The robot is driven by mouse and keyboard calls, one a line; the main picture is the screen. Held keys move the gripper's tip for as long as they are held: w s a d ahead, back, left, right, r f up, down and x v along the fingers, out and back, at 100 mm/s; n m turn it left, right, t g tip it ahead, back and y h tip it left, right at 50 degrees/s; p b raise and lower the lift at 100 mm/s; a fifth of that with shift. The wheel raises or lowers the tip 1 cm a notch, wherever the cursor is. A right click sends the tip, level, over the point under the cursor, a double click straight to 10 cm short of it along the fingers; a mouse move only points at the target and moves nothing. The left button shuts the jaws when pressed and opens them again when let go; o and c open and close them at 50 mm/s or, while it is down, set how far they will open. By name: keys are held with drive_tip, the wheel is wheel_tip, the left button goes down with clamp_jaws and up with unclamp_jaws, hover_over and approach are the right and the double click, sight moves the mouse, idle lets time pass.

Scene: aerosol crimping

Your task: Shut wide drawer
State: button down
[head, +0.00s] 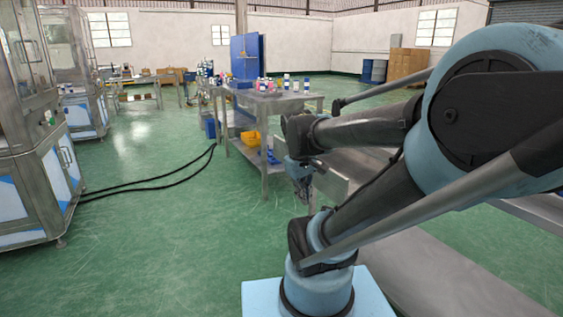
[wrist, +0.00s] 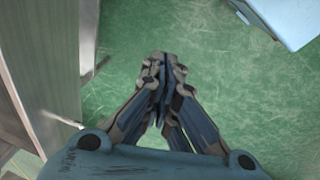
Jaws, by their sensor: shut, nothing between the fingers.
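My gripper (head: 302,194) hangs low, fingers down, beside a grey metal box-like front (head: 333,184) that looks like the wide drawer, at the steel bench on the right. My arm hides much of it, so I cannot tell how far it stands out. In the wrist view, my gripper (wrist: 160,68) is shut and empty above the green floor. Grey metal panels (wrist: 45,75) stand to its left, with a narrow upright strip (wrist: 89,35) on their near side. The fingers are apart from these panels.
A steel table (head: 262,98) with bottles and a yellow bin (head: 251,139) stands behind my gripper. Black cables (head: 150,188) cross the floor toward machines (head: 40,180) on the left. The green floor (head: 170,255) between is open.

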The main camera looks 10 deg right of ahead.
drive_tip(key=w+a+r+n+h, duration=0.1)
drive_tip(key=w+r+n+h, duration=0.15)
drive_tip(key=w+n, duration=0.4)
drive_tip(key=w+a+r+n+h, duration=0.1)
drive_tip(key=w+r+n, duration=0.25)
drive_tip(key=w, duration=0.65)
drive_tip(key=w+a+f+n+t+h, duration=0.1)
drive_tip(key=w+a+n+h, duration=0.1)
drive_tip(key=w+a+n, duration=0.45)
drive_tip(key=w+a+n+h, duration=0.1)
drive_tip(key=w+a+h, duration=0.15)
drive_tip(key=w, duration=0.65)
drive_tip(key=w+d+f+y, duration=0.1)
drive_tip(key=w+d+f, duration=0.2)
drive_tip(key=d+f, duration=0.4)
drive_tip(key=shift+d, duration=1.65)
drive_tip(key=shift+w+m, duration=0.1)
drive_tip(key=shift+m, duration=0.15)
